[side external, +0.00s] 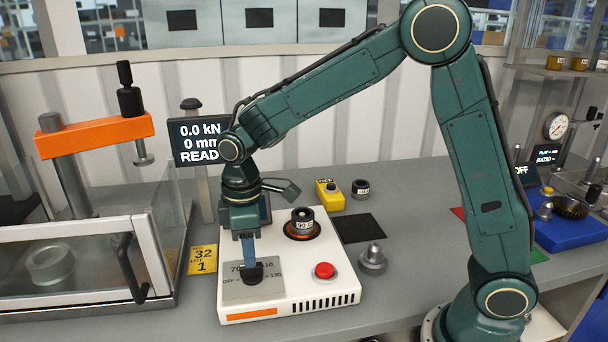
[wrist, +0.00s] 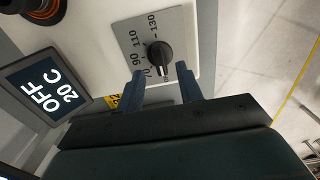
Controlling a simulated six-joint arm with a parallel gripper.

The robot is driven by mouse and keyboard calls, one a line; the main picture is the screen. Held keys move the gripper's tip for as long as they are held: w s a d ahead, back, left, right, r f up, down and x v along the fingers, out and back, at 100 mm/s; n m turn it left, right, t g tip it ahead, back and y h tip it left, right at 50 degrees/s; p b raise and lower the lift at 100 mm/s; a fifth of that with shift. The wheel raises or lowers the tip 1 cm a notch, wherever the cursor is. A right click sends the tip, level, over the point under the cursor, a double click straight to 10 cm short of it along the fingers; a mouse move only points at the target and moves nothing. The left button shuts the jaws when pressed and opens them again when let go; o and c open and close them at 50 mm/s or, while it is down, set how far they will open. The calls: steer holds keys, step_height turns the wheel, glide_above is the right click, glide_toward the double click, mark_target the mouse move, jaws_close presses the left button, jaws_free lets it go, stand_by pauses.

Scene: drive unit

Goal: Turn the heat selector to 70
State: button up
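The heat selector is a black knob (wrist: 160,54) on a grey dial plate (wrist: 182,22) marked 70, 90, 110 and 130. Its pale pointer line faces the gripper side of the dial, near partly hidden lettering. In the side view the knob (side external: 252,274) sits at the front left of the white heater unit (side external: 335,284). My gripper (wrist: 160,69) is open. Its two blue fingers are apart, with the knob between and just beyond their tips in the wrist view. In the side view my gripper (side external: 251,262) points down at the knob; contact cannot be told.
A display (wrist: 45,92) reads OFF and 20 C. A red button (side external: 324,270) and a round holder with a 90 C-labelled part (side external: 302,222) are on the unit. A metal weight (side external: 373,258) stands right of it. A glass-fronted press (side external: 80,262) stands left.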

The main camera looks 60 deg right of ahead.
mark_target(252, 271)
steer(key=shift+f, duration=1.9)
jaws_close()
